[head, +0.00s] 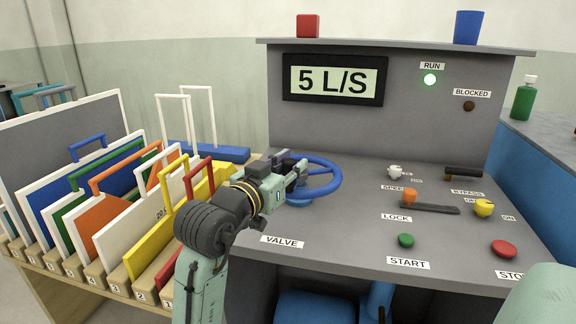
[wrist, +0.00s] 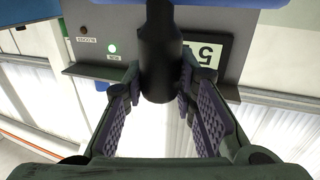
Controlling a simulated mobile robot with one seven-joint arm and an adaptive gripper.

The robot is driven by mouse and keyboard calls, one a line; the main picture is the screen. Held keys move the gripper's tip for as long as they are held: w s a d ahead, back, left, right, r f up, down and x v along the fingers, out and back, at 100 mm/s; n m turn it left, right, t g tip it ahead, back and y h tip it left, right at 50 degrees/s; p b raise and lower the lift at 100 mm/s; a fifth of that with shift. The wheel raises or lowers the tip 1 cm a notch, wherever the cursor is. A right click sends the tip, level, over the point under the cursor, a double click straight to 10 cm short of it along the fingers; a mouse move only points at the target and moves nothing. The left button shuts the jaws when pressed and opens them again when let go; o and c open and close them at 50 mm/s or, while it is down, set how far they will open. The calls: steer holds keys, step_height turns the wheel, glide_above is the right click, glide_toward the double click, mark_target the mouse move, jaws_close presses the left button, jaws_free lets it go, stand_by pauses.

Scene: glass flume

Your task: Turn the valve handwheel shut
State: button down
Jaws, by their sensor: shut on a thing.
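The blue valve handwheel (head: 338,178) stands on the grey console's sloping top, above the VALVE label (head: 282,241). My gripper (head: 290,165) is at the wheel's left side and hides part of the rim. In the wrist view my gripper (wrist: 162,80) has its ridged fingers on either side of a black handle (wrist: 160,45), and it is shut on it. A blue part (wrist: 235,3) of the wheel shows at the top edge there. The display (head: 333,80) reads 5 L/S.
The RUN lamp (head: 430,79) glows green and the BLOCKED lamp (head: 469,106) is dark. Several knobs and switches sit right of the wheel, with a green START button (head: 406,240) and a red STOP button (head: 504,248). A rack (head: 93,272) of coloured framed panels stands close on the left.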

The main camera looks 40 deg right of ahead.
steer(key=shift+s+d, duration=0.15)
steer(key=shift+s, duration=0.1)
steer(key=c, duration=1.3)
jaws_free()
steer(key=shift+w, duration=0.1)
steer(key=v, duration=1.2)
